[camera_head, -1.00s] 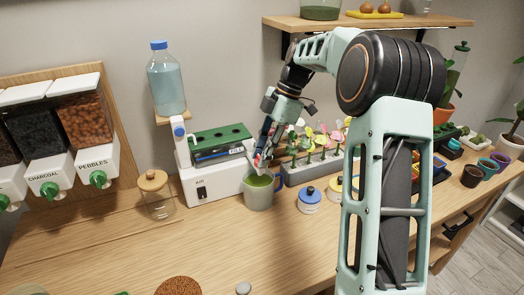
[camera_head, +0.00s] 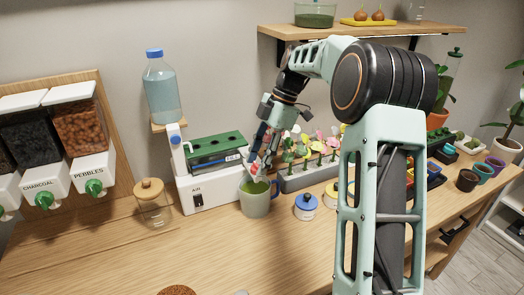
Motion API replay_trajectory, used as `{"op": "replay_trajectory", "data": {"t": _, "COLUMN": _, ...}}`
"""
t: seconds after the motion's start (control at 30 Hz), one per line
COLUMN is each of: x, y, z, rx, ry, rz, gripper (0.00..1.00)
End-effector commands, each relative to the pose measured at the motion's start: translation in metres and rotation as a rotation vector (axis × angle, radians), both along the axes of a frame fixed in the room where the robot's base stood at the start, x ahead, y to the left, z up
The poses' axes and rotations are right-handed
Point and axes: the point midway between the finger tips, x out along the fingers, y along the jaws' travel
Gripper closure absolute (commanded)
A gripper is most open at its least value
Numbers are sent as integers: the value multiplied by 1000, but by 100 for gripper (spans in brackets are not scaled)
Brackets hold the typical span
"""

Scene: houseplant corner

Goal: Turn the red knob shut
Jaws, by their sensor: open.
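No red knob shows clearly; my gripper and the mug hide the machine's right end. I cannot tell whether the fingers touch anything.
A water bottle (camera_head: 161,88) stands on a post at the machine's left. A cork-lidded jar (camera_head: 153,203) is left of the machine. A blue-lidded pot (camera_head: 306,206) and a grey flower planter (camera_head: 312,173) are to the right. The front wooden counter is mostly clear.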

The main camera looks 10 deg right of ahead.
Motion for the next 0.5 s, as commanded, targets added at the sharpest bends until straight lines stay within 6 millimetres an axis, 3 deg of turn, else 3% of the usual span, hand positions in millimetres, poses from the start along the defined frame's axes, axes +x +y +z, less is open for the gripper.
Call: {"op": "replay_trajectory", "data": {"t": 0.5, "x": 8, "y": -33, "z": 81, "rx": 0, "ry": -4, "rz": -2, "gripper": 60}}
